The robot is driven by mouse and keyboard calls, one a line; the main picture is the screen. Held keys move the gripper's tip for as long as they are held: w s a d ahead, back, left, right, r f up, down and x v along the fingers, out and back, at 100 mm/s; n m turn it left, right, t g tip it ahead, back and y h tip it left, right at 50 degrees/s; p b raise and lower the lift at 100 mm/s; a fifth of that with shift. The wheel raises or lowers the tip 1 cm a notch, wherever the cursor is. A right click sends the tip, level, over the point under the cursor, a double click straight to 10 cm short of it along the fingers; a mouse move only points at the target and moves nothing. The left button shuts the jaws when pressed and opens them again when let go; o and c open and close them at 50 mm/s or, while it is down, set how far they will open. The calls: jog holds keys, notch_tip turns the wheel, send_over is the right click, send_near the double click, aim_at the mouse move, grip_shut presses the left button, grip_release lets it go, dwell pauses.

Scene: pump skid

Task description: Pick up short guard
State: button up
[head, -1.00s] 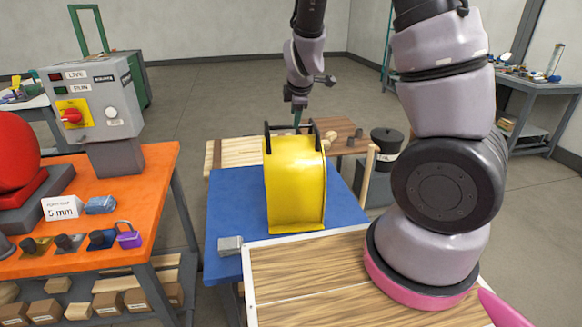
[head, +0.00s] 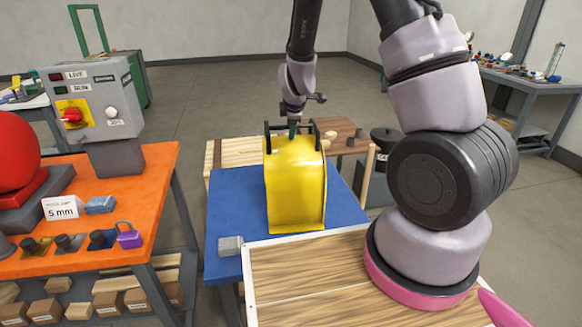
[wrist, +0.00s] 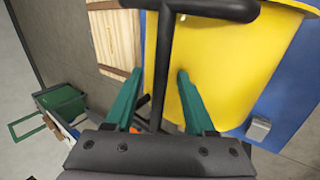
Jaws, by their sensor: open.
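The short guard (head: 295,185) is a yellow curved cover with black handles on top. It stands upright on the blue table top (head: 233,205) in the head view. My gripper (head: 293,130) is right above its top, at the black handle. In the wrist view my gripper (wrist: 159,76) has its two teal fingers apart, with a black handle bar (wrist: 161,60) running between them. The yellow guard body (wrist: 225,60) lies beyond the fingers. I cannot tell whether either finger touches the bar.
A small grey block (head: 230,246) sits on the blue table's front left corner. An orange bench (head: 150,185) with a control box (head: 95,100) is at left. A black lidded bin (head: 385,145) stands behind right.

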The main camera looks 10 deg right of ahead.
grip_shut()
jog(key=shift+r, duration=0.1)
dwell(1.2)
